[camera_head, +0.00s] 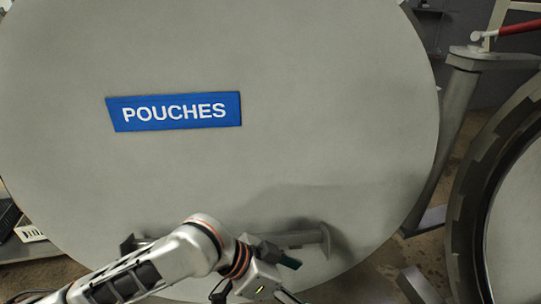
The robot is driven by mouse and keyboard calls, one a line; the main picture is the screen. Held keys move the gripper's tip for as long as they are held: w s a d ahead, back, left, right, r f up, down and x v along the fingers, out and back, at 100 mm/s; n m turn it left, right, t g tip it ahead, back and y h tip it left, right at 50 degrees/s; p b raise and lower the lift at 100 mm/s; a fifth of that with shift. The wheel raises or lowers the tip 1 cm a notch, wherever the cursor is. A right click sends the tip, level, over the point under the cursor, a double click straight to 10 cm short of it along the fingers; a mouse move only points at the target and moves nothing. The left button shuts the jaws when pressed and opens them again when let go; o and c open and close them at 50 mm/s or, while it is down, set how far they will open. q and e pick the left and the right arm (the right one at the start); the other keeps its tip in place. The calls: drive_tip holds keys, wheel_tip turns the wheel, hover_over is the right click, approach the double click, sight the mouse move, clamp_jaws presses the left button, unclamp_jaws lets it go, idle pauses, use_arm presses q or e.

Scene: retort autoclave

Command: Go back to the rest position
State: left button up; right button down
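A large round grey door (300,130) with a blue "POUCHES" sign (174,112) fills most of the head view. A horizontal bar handle (305,239) sits low on the door, partly hidden behind my arm. My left arm comes in from the lower left and crosses in front of the handle. My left gripper (287,260) is at the bottom, just below and in front of the bar. Only dark parts of it show, and I cannot tell whether it touches the bar or how its fingers stand. My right gripper is not in view.
At the right is the thick round rim (470,200) of the vessel opening. Dark equipment lies at the left edge. Some brown floor shows between the door and the rim.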

use_arm(q)
drive_tip(key=w+a+f+n+t+p, duration=0.1)
drive_tip(key=w+a+f+n+t, duration=0.4)
drive_tip(key=a+f+n+t, duration=0.45)
drive_tip(key=s+a+f+y, duration=0.6)
drive_tip(key=s+a+f, duration=0.7)
drive_tip(key=a+f, duration=0.2)
drive_tip(key=shift+a+f+y, duration=0.15)
drive_tip(key=shift+a+y, duration=0.15)
drive_tip(key=shift+a, duration=0.9)
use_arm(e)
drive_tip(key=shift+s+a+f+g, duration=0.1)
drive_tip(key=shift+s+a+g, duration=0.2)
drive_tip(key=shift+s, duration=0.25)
use_arm(q)
drive_tip(key=shift+g, duration=0.25)
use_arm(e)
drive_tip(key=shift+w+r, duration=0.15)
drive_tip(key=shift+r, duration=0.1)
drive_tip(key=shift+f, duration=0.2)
